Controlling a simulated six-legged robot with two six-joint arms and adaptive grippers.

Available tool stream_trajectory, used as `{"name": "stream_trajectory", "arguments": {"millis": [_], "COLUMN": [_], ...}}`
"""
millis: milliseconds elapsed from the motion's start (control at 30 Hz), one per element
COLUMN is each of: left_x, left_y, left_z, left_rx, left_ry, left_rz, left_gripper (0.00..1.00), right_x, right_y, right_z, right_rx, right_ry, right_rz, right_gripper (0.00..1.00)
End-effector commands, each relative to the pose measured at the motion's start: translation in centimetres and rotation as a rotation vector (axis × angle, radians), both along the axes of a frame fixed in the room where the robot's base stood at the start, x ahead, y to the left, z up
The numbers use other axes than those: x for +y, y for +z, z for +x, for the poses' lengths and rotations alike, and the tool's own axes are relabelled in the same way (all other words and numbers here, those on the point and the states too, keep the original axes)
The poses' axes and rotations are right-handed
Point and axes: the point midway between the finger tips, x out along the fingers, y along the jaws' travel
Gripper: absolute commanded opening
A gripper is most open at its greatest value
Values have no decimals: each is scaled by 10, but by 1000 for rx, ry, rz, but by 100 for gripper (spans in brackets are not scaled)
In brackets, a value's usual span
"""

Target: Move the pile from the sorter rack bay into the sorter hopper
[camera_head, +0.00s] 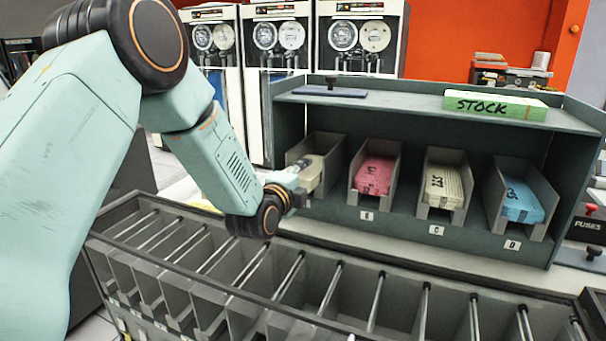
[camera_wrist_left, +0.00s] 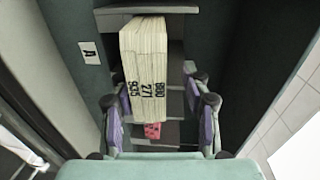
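A cream card pile (camera_head: 311,172) lies in the leftmost bay (camera_head: 330,147) of the sorter rack (camera_head: 400,108). In the left wrist view this pile (camera_wrist_left: 145,65) has black numbers on its near end, and a label A stands beside it. My left gripper (camera_head: 297,184) reaches into the front of this bay. In the wrist view its fingers (camera_wrist_left: 160,102) are spread on either side of the pile's near end, with a clear gap on the right side. I cannot tell whether the left finger touches. My right gripper is out of view. I cannot make out the sorter hopper with certainty.
Pink (camera_head: 375,176), cream (camera_head: 443,186) and blue (camera_head: 521,203) piles lie in bays B, C and D. A green STOCK pile (camera_head: 495,105) lies on the rack top. The sorter's row of pockets with rods (camera_head: 290,285) spans the front, below my arm.

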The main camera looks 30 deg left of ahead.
Motion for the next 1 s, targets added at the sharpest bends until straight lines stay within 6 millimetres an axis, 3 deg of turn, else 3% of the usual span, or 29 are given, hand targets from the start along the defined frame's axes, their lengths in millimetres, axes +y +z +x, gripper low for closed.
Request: {"name": "stream_trajectory", "arguments": {"millis": [767,1000], "left_x": [0,0], "left_y": [9,9], "left_z": [0,0], "left_rx": [-2,-2], "left_ry": [0,0], "left_rz": [0,0], "left_gripper": [45,25], "right_x": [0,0], "right_y": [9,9], "right_z": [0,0], "right_rx": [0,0], "right_ry": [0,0], "right_rz": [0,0], "right_gripper": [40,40]}}
